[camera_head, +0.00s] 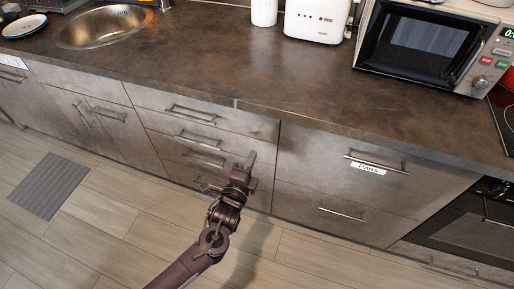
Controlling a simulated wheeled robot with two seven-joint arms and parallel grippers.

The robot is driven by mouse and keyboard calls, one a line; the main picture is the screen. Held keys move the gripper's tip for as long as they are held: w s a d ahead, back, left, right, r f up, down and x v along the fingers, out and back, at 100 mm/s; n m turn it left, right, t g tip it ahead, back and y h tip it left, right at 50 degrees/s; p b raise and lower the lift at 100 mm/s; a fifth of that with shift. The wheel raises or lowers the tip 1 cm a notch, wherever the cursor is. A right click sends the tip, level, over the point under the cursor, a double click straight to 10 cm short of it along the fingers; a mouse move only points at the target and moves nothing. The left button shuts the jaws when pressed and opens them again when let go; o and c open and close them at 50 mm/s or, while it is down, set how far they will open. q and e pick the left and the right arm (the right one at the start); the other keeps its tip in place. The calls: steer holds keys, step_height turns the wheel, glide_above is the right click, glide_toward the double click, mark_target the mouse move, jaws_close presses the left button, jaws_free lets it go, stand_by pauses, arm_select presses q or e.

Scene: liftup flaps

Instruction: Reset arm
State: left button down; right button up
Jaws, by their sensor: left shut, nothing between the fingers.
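My left arm reaches up from the bottom of the head view. My left gripper (247,163) is in front of the grey drawer fronts, below the counter edge. Its fingers are shut with nothing seen between them. It overlaps the right part of the drawer stack (180,123); I cannot tell whether it touches the fronts. The drawers and cabinet doors I see look closed. My right gripper is not in view.
The brown counter (230,70) holds a microwave (425,42), a white toaster (315,18) and a sink (104,27). A drawer labelled Pans (367,168) and an oven (468,228) are on the right. A grey mat (49,186) lies on the open floor at left.

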arm_select(q)
steer(key=s+a+f+n+g+y, duration=0.1)
steer(key=s+a+f+n+g, duration=0.2)
steer(key=f, duration=0.5)
steer(key=s+a+f+n+g+y+p, duration=0.1)
steer(key=s+a+f+n+g+y, duration=0.1)
steer(key=s+a+f, duration=0.5)
steer(key=s+a+f+n+g+y, duration=0.1)
steer(key=s+a+f+n+g, duration=0.15)
steer(key=f, duration=0.65)
steer(key=s+a+f+n+g, duration=0.2)
steer(key=s+f+n+g, duration=0.1)
steer(key=s, duration=0.7)
steer(key=s+a+f+n+g+y, duration=0.1)
steer(key=s+a+f+n+g, duration=0.1)
steer(key=s+f, duration=0.6)
steer(key=s+a+f+n+g+p, duration=0.1)
steer(key=s+a+f+n+g, duration=0.2)
steer(key=s, duration=1)
step_height(320, 180, down, 2)
steer(key=n, duration=0.3)
steer(key=shift+s+a+f+n+g+y, duration=0.15)
steer(key=shift+s+f+n+g+y, duration=0.1)
steer(key=shift+s+n+g+y, duration=0.1)
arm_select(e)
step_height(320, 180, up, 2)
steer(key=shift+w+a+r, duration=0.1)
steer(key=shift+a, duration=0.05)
